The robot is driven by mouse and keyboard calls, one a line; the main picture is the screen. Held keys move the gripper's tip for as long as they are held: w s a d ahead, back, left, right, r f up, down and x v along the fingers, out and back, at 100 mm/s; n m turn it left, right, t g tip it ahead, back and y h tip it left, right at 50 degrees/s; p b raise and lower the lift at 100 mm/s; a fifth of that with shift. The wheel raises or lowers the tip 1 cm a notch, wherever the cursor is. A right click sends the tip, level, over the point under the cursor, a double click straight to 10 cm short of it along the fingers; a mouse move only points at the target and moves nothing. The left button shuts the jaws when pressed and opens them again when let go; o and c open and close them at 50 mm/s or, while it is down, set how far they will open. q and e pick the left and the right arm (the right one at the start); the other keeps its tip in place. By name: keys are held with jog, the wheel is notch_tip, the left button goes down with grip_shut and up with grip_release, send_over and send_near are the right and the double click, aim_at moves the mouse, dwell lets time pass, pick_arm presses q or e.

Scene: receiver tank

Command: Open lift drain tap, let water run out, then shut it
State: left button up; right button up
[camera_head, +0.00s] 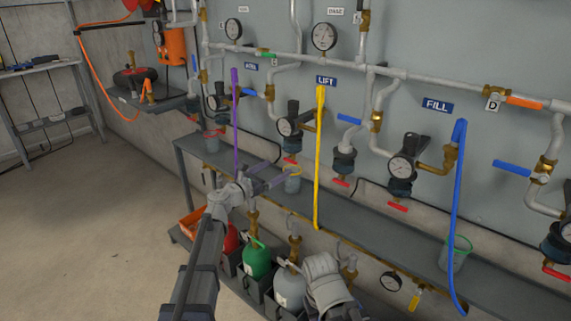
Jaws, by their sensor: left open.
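The blue LIFT sign (326,80) is on the wall panel, with a yellow hose (319,150) hanging below it. Left of the hose is a filter unit with a round gauge (285,126) and a red tap handle (290,160) under its bowl. Right of the hose, another bowl has a red tap handle (341,182). I cannot tell for sure which belongs to LIFT. A clear cup (293,183) stands on the shelf below the left one. My right gripper's fingers are not visible.
The grey shelf (390,240) runs along the wall. A purple hose (235,120) and a blue hose (458,200) hang nearby. Another cup (455,252) stands at right. Green (257,260) and grey (290,288) bottles sit below. The floor (80,240) at left is clear.

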aim_at(289, 162)
pick_arm(q)
jog(key=x, duration=0.6)
jog(key=shift+s, duration=0.1)
jog(key=c, duration=1.3)
jog(key=shift+f+m, duration=0.2)
jog(key=shift+m, duration=1.2)
jog(key=o, duration=1.3)
